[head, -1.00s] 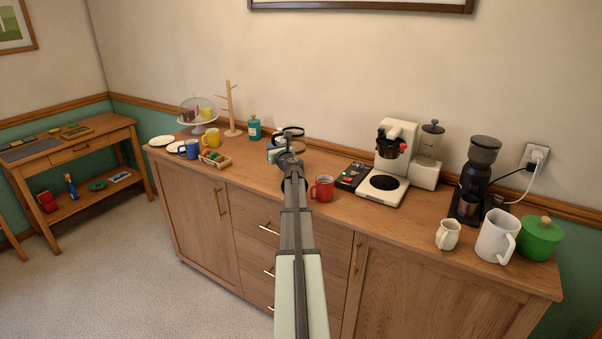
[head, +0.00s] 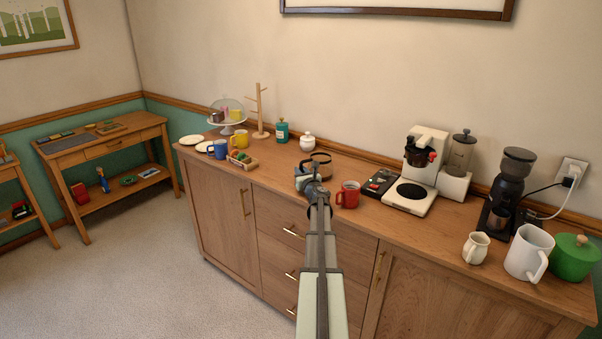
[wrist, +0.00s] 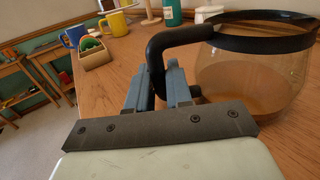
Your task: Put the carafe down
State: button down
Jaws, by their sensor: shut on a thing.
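The carafe has a clear glass body (wrist: 245,85) with a black rim band and a black handle (wrist: 188,35). In the wrist view my gripper (wrist: 165,88) is shut on that handle, with the glass to its right. In the head view my gripper (head: 307,180) is over the wooden counter, left of the red mug, with the carafe (head: 321,167) just behind it. The carafe looks upright and empty. It is at or very close to the counter top; I cannot tell whether its base touches.
The red mug (head: 348,195) stands close on the right, before the coffee maker (head: 413,192). A white lidded pot (head: 307,142) and a teal bottle (head: 282,132) stand behind. A wooden box (head: 243,161) and the blue mug (head: 218,149) are left. Bare counter (head: 274,172) lies between box and gripper.

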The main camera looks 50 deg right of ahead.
jog(key=shift+f, duration=0.1)
jog(key=c, duration=1)
grip_release()
jog(key=shift+c, duration=0.2)
jog(key=shift+s, duration=0.1)
jog(key=v, duration=1.2)
